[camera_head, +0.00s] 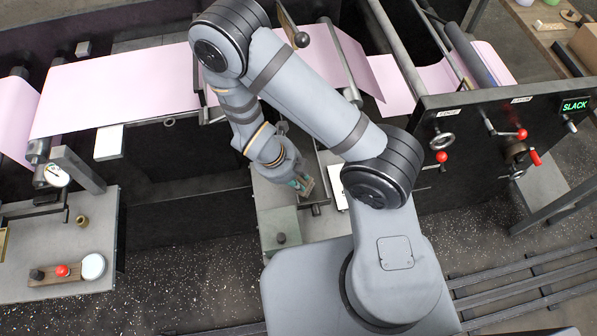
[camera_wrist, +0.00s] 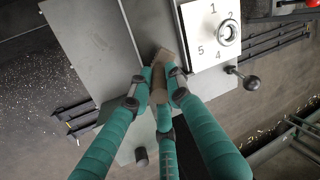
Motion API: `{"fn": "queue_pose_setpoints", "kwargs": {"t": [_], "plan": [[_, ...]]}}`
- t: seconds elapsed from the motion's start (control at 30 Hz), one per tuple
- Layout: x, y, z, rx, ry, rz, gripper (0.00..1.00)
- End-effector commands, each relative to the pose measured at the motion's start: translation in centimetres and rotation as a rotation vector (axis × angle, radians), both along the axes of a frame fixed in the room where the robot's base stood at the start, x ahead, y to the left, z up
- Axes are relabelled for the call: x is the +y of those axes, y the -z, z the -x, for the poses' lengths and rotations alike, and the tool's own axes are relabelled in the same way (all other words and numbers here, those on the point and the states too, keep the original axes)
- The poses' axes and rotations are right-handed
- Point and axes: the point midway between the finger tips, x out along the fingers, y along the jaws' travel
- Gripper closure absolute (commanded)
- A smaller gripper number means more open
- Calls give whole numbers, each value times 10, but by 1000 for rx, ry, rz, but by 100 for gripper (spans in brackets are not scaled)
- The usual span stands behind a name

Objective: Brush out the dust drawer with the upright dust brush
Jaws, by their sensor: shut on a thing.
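My gripper (camera_head: 299,182) is low over the grey machine bench in the middle of the head view. In the wrist view its teal fingers (camera_wrist: 160,82) are closed around a brown wooden piece (camera_wrist: 161,97), which looks like the dust brush. The piece also shows at the fingertips in the head view (camera_head: 307,187). Its bristles are hidden, and I cannot tell whether it touches the surface below. A grey-green panel with a dark knob (camera_head: 281,238) lies just in front of the gripper; it may be the dust drawer, but I cannot tell whether it is open.
A white numbered dial plate (camera_wrist: 205,50) and a black ball lever (camera_wrist: 251,83) are close right of the fingers in the wrist view. Pink web (camera_head: 120,90) runs over rollers behind. A side table (camera_head: 60,240) stands left. A lit SLACK sign (camera_head: 575,105) is at right.

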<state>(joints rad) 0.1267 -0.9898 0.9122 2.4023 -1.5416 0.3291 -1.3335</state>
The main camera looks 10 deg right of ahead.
Motion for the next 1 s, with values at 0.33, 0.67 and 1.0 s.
{"fn": "queue_pose_setpoints", "kwargs": {"t": [0.33,0.67,1.0], "plan": [[4,-12,24,1,-8,0,100],[4,-52,25,1,-11,1,100],[5,-81,25,0,-13,0,100]]}}
